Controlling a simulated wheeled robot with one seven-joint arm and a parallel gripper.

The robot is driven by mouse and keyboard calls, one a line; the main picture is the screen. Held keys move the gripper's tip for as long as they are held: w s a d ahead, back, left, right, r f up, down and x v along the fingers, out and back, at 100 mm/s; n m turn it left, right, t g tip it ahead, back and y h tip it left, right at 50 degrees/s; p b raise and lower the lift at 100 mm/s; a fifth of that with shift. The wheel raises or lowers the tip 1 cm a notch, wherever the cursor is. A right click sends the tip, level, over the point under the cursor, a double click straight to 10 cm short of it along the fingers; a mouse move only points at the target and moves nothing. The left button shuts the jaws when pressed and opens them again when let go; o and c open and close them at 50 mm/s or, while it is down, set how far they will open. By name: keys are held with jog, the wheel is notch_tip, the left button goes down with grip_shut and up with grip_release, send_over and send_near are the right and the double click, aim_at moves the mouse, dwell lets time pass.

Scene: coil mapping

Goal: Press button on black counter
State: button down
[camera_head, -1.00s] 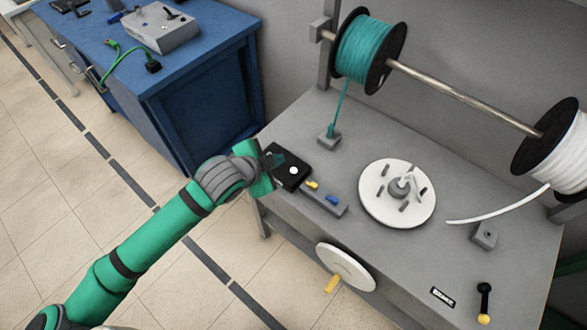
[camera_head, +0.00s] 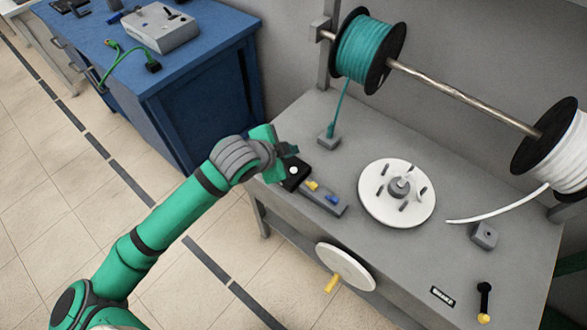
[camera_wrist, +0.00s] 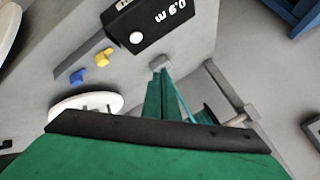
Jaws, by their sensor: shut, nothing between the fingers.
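The black counter (camera_head: 292,184) sits at the near left of the grey workbench, with its round white button (camera_head: 294,170) on top. In the wrist view the counter (camera_wrist: 170,36) reads "0.9 m", and the white button (camera_wrist: 136,38) shows uncovered. My gripper (camera_head: 289,150) is shut and empty. In the head view it overlaps the far part of the counter, just above the button. In the wrist view the fingertips (camera_wrist: 160,72) appear apart from the button; their exact height over the counter is hard to tell.
A grey block with yellow (camera_head: 312,185) and blue (camera_head: 332,199) switches adjoins the counter. A white pegged disc (camera_head: 375,208) lies to the right. A teal cable spool (camera_head: 366,52) hangs behind, its cable running to a small grey guide (camera_head: 329,141). A blue cabinet (camera_head: 210,110) stands left.

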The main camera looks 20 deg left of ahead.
send_over(292, 173)
jog(key=shift+s+a+f, duration=0.1)
jog(key=shift+f, duration=3.2)
jog(key=shift+a, duration=0.1)
jog(key=shift+f, duration=0.2)
jog(key=shift+f, duration=0.25)
jog(key=shift+f, duration=0.1)
